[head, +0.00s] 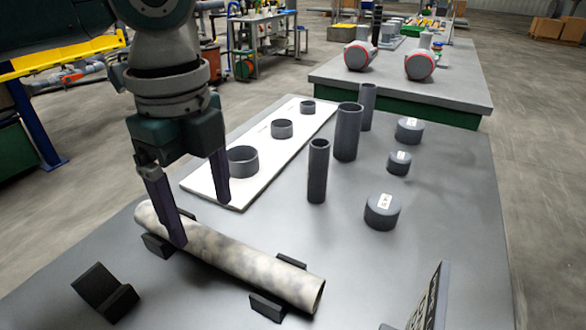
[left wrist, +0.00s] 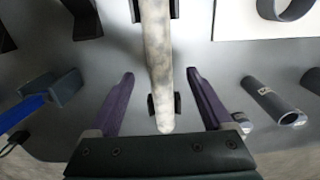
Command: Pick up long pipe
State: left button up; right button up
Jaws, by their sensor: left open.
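The long pipe (head: 235,252) is mottled beige-grey and lies across low black holder blocks (head: 267,306) near the front of the grey table. My left gripper (head: 201,220) is open over the pipe's left part, pointing down, with its two purple-grey fingers apart. In the left wrist view the pipe (left wrist: 158,60) runs lengthwise between the two spread fingers (left wrist: 160,76), with a gap on each side and no visible contact. Whether the fingertips reach below the pipe's top is hard to tell. My right gripper is not in view.
A white board (head: 215,187) with grey rings lies behind the pipe. Upright dark tubes (head: 347,132) and round caps (head: 382,211) stand to the right. A black block (head: 105,292) is at front left, and a dark upright panel (head: 430,300) at front right.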

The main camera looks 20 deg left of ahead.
aim_at(211, 237)
pick_arm(q)
jog(key=f, duration=0.3)
jog(key=f+b, duration=0.1)
jog(key=f, duration=0.1)
jog(key=shift+s+d+f, duration=0.1)
jog(key=shift+d+f, duration=0.15)
grip_shut()
dwell(0.4)
